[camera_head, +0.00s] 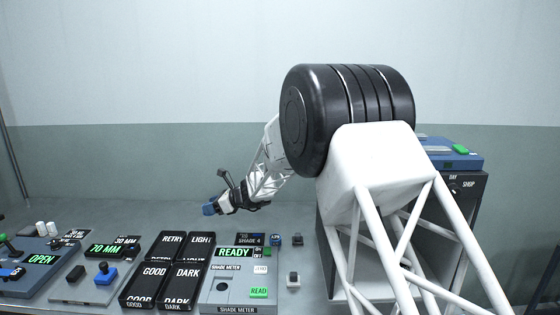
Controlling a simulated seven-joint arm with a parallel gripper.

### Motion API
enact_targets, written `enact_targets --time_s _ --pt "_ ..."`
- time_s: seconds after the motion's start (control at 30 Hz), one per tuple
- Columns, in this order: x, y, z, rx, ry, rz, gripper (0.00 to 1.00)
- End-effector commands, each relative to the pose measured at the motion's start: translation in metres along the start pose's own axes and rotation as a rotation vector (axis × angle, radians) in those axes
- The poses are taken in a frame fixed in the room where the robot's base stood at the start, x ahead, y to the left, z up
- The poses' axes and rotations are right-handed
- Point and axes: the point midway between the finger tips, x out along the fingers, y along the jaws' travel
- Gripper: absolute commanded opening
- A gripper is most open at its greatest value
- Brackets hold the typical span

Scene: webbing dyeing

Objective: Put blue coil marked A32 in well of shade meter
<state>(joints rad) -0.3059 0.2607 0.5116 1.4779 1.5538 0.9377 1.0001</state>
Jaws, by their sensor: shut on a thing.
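My gripper (226,200) is left of centre, above the bench and pointing down to the left. It is shut on a small blue piece (209,209) that looks like a coil; no marking on it can be read. The grey shade meter (211,297) stands below, near the bottom edge, with a lit READY display (234,252) and a green READ button (259,293). A small dark round spot (222,286) on its top looks like the well. The held piece is above and behind the meter, apart from it.
Black trays marked RETRY (173,240), LIGHT (202,240), GOOD (155,272) and DARK (189,272) stand left of the meter. Further left are panels with 70 MM (107,250) and OPEN (41,260) displays. A dark cabinet (467,205) stands right.

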Motion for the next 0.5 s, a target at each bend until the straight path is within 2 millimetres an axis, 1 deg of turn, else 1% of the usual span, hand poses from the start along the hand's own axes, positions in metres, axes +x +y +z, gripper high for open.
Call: enact_targets --time_s 0.1,0.5 --pt "0.006 0.009 0.015 0.011 0.0 -0.032 0.25" --pt "0.024 0.037 0.053 0.061 -0.001 -0.148 0.25"
